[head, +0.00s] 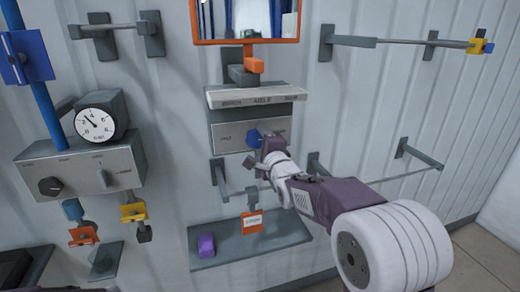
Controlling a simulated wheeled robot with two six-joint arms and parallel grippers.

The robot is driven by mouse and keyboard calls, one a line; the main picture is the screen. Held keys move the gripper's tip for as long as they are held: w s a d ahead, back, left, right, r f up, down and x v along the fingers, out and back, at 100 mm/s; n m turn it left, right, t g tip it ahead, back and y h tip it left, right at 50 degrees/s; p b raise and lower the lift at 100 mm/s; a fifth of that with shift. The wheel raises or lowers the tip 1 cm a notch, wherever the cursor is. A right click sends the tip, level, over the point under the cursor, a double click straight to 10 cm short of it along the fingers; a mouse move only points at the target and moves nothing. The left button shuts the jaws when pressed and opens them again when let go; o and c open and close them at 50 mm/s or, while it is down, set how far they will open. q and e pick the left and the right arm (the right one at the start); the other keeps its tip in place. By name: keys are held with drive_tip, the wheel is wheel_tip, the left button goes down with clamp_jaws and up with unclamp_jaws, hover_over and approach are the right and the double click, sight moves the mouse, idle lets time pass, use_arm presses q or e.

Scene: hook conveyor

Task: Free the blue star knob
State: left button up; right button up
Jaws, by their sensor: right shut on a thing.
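The blue star knob (253,138) is on the front of a grey panel box (228,138) on the wall, below a slanted sign ledge. My right arm reaches in from the lower right. Its gripper (265,148) is at the knob and shut on it, covering the knob's right and lower side. The fingertips are small here and partly hidden by the wrist. I cannot tell whether the knob is still seated on the panel. My left gripper is not in view.
A sign ledge (255,94) juts out just above the knob. Rails (222,180) and a shelf (250,240) with a purple block (206,245) lie below. An orange tag (252,222) hangs there. A gauge (97,122) and a control box (85,172) are at the left.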

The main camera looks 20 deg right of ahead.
drive_tip(key=n+b, duration=0.3)
drive_tip(key=n, duration=0.1)
drive_tip(key=shift+n, duration=0.3)
drive_tip(key=n+b, duration=0.3)
drive_tip(key=n, duration=0.1)
drive_tip(key=shift+a+r+n, duration=0.1)
drive_tip(key=shift+n, duration=0.2)
drive_tip(key=n+b, duration=0.2)
drive_tip(key=n, duration=0.2)
drive_tip(key=shift+a+r+n+b, duration=0.1)
drive_tip(key=shift+r+n+b, duration=0.05)
drive_tip(key=shift+n+b, duration=0.15)
drive_tip(key=shift+a+r+n+b, duration=0.15)
drive_tip(key=shift+n+b, duration=0.65)
drive_tip(key=shift+n, duration=1.4)
drive_tip(key=o, duration=1.4)
drive_tip(key=shift+c, duration=0.2)
